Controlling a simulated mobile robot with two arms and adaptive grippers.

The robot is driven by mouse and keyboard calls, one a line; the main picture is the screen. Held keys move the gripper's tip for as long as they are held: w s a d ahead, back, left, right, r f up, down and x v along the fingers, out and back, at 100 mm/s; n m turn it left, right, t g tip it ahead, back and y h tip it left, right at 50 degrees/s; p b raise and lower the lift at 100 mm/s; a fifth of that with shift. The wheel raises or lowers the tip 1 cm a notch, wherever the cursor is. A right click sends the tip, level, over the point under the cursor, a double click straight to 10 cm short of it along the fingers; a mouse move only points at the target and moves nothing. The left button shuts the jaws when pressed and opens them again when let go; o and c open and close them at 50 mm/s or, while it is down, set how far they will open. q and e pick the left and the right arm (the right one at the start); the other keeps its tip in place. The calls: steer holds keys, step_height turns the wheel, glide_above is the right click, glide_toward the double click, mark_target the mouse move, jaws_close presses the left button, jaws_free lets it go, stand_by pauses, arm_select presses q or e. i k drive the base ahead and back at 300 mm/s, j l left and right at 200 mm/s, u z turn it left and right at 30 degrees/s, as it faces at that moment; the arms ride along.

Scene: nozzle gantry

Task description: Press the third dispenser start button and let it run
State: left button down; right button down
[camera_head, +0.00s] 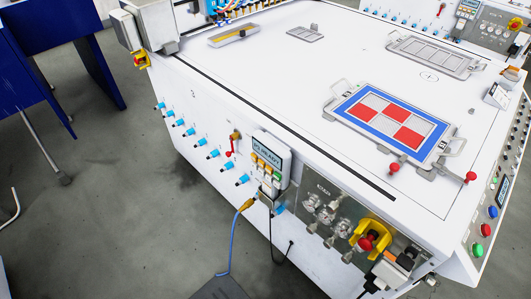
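A small control box (270,162) with a screen that seems to read "READY" is mounted on the near side of the white machine. Small yellow, green and other coloured keys (264,172) sit below its screen. Round green, blue and red buttons (486,230) line a panel on the machine's right side. I cannot tell which button is the third dispenser's start button. Neither of my grippers is in view.
A red emergency stop (367,241) in a yellow guard sits at the near corner. Blue fittings (190,131) line the left side. A blue-framed red and white tray (393,117) lies on the machine's top (270,80). A blue table (40,45) stands left; floor between is clear.

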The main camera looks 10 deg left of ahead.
mark_target(477, 248)
steer(key=j+z, duration=0.25)
steer(key=j, duration=0.55)
steer(key=z, duration=1.4)
